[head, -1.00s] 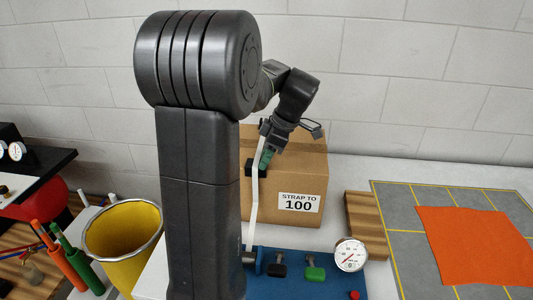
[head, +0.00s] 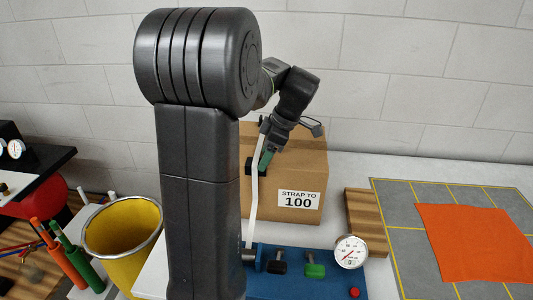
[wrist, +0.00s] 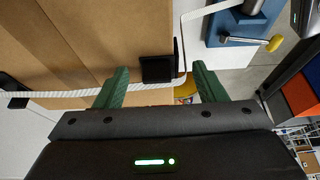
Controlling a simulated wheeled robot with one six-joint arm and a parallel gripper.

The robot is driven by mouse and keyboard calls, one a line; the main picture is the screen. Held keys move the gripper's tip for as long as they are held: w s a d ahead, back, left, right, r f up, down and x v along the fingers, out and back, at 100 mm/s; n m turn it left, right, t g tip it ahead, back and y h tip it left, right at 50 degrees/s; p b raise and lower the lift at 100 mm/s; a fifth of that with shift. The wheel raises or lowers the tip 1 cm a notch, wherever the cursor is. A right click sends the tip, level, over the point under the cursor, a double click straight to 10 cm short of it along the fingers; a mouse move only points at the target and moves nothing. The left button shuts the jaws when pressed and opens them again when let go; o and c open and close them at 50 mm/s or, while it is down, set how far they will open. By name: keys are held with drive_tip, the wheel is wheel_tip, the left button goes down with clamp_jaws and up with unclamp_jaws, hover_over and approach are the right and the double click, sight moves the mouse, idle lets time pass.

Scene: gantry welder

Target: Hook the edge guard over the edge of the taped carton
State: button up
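The brown carton (head: 300,160) stands on the bench with a "STRAP TO 100" label on its front. A white strap (head: 253,215) runs up along its left side. A black edge guard (wrist: 157,69) sits at the carton's edge beside the strap in the wrist view; in the head view it is a dark block (head: 249,167) at the carton's left. My gripper (wrist: 160,80) has its two green fingers wide apart with nothing gripped; the guard lies just beyond and between the fingertips. The gripper (head: 265,165) is partly hidden in the head view. How the guard seats is hard to see.
A blue tensioner base (head: 320,265) with a dial gauge (head: 350,252) and knobs is in front of the carton. A wooden block (head: 366,222) and an orange sheet (head: 475,243) are to the right. A yellow bucket (head: 123,240) stands at left.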

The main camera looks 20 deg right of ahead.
drive_tip(key=v, duration=1.4)
drive_tip(key=shift+b, duration=0.35)
drive_tip(key=shift+w+f, duration=0.1)
drive_tip(key=x, duration=1.3)
drive_tip(key=shift+a+f+p, duration=0.15)
drive_tip(key=shift+f+p, duration=0.1)
drive_tip(key=shift+p, duration=0.15)
drive_tip(key=shift+w+r+p, duration=0.1)
drive_tip(key=shift+r+p, duration=0.2)
drive_tip(key=shift+p, duration=0.1)
drive_tip(key=shift+r+p, duration=0.3)
drive_tip(key=shift+r, duration=0.3)
